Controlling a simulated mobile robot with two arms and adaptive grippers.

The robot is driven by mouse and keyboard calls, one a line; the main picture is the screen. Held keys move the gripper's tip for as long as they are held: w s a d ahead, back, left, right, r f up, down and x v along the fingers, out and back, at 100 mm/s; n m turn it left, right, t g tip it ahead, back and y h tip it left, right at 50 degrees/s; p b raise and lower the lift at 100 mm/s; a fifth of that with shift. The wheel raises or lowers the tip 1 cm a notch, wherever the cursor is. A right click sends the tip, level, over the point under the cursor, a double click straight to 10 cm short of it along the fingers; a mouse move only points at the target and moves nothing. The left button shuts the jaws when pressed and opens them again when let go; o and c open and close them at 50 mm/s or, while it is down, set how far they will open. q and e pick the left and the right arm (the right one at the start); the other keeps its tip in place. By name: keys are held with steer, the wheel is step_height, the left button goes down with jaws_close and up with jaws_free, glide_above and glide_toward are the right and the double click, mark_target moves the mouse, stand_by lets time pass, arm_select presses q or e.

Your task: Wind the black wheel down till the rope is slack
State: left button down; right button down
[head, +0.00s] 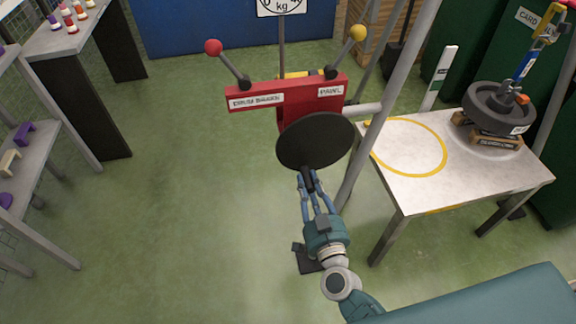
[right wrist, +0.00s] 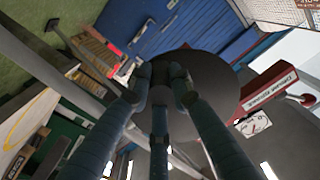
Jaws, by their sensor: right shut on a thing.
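The black wheel (head: 316,140) is a flat disc on the front of a red winch housing (head: 290,92). My right gripper (head: 308,181) is at the wheel's lower edge, its fingers shut on the wheel's dark handle. In the right wrist view the wheel (right wrist: 212,88) stands behind the closed fingers (right wrist: 165,88), which hide most of the handle. A dark round weight (head: 497,108) sits on wooden blocks on the table at the right, with a blue and yellow hook fitting (head: 528,62) above it. I cannot make out the rope or its tension. My left gripper is out of view.
A red-knobbed lever (head: 213,47) and a yellow-knobbed lever (head: 358,33) rise from the housing; the right label reads PAWL. A grey post (head: 388,95) stands close right of the wheel. The white table (head: 415,190) bears a yellow ring.

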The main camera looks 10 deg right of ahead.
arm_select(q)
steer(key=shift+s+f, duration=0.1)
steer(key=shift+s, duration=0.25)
arm_select(e)
steer(key=shift+d+f, duration=0.2)
steer(key=shift+d, duration=0.1)
steer(key=shift+d+n+p, duration=0.2)
steer(key=shift+n+p, duration=0.1)
steer(key=shift+n, duration=0.1)
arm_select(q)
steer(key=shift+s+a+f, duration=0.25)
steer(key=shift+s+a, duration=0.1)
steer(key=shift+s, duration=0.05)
arm_select(e)
steer(key=shift+d, duration=0.15)
